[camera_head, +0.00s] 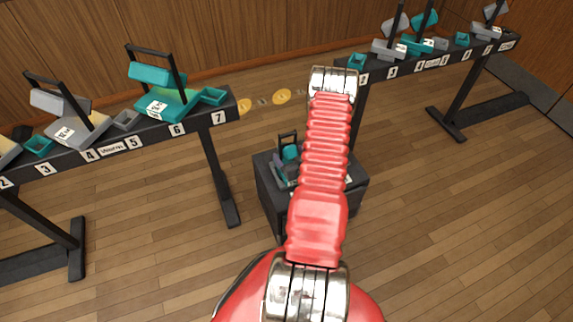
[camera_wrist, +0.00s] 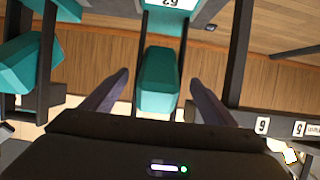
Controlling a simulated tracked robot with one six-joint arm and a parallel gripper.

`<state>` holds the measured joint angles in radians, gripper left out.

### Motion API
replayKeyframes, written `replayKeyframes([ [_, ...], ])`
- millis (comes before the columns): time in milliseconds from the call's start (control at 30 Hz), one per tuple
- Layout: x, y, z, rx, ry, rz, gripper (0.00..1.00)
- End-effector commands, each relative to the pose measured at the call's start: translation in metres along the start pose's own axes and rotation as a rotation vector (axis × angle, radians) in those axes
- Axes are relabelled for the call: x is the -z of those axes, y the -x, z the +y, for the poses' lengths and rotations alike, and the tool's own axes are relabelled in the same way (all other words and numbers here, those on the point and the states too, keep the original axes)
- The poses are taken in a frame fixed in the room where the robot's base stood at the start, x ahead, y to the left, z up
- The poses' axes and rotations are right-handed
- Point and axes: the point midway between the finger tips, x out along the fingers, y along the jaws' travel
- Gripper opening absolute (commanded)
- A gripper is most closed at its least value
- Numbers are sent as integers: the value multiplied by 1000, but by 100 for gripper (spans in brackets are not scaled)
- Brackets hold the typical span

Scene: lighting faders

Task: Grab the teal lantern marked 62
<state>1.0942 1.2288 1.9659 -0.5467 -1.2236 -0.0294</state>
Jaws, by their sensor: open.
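In the wrist view, a teal lantern body (camera_wrist: 158,80) sits between the two fingers of my gripper (camera_wrist: 160,77). Dark bars flank it. A white label at the top edge, partly cut off and upside down, appears to read 62 (camera_wrist: 170,3). The fingers are spread, with a gap on each side of the teal body; no contact is visible. In the head view my red arm hides the gripper, and I cannot tell which lantern there is the one marked 62.
In the wrist view, more teal lantern parts (camera_wrist: 22,62) stand at the left. In the head view, a left rack (camera_head: 60,160) and a right rack (camera_head: 445,62) carry teal and grey lanterns. A dark box (camera_head: 268,195) stands behind my arm. Wooden floor lies open at the right.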

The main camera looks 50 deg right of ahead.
Motion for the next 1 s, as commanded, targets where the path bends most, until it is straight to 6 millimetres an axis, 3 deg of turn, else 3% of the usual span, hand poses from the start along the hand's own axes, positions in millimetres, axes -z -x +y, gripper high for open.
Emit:
replayKeyframes([
  [300,0,-34,1,1,1,0,80],
  [833,0,-34,1,1,1,0,80],
  [1000,0,-34,1,1,1,0,68],
])
